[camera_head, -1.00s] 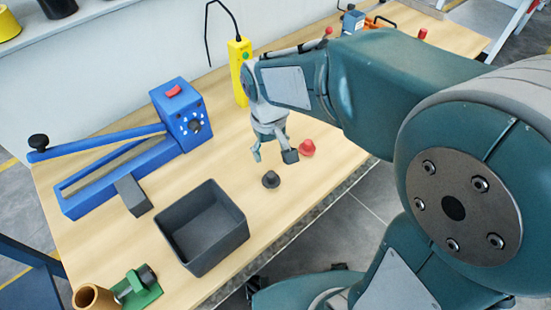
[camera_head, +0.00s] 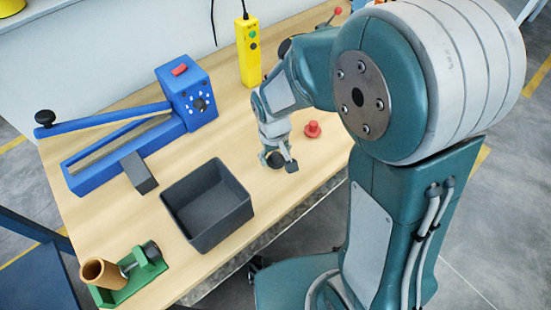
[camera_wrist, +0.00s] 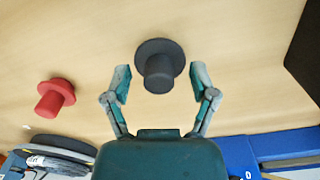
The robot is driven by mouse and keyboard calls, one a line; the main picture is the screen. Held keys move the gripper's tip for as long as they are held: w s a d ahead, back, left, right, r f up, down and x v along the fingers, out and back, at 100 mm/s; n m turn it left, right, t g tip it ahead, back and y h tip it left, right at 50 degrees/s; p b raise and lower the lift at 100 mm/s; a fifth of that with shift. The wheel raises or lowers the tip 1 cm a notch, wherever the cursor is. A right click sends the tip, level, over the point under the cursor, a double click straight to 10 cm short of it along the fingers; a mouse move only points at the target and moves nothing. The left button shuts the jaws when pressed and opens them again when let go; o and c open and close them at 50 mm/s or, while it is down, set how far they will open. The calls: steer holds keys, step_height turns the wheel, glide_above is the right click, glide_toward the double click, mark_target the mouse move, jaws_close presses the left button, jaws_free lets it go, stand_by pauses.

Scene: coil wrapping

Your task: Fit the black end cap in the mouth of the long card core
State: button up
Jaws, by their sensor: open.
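The black end cap (camera_wrist: 160,62) stands on the table in the wrist view, a round flange with a stub. My gripper (camera_wrist: 160,82) is open, with one finger on each side of the cap and a gap to both. In the head view my gripper (camera_head: 278,163) is low over the table and mostly hides the cap. A brown card core (camera_head: 101,272) with an open mouth is at the lower left in the head view, beside a green fixture (camera_head: 140,275). I cannot tell its full length.
A red cap (camera_head: 312,130) stands near my gripper, and also shows in the wrist view (camera_wrist: 55,97). A dark open bin (camera_head: 225,230) lies between my gripper and the core. A blue lever tool (camera_head: 185,100), a grey block (camera_head: 139,172) and a yellow control box (camera_head: 248,55) are farther back.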

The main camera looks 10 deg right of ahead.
mark_target(275, 155)
steer(key=c, duration=0.9)
steer(key=shift+r, duration=0.5)
step_height(275, 155, up, 3)
steer(key=shift+s+f, duration=0.15)
steer(key=shift+f, duration=0.05)
steer(key=s+r, duration=0.3)
steer(key=s, duration=0.1)
steer(key=s+r, duration=0.3)
steer(key=s, duration=0.2)
steer(key=s+d+r, duration=0.1)
steer(key=s+r, duration=0.2)
steer(key=s, duration=0.1)
steer(key=shift+s+r, duration=0.2)
steer(key=shift+s, duration=0.05)
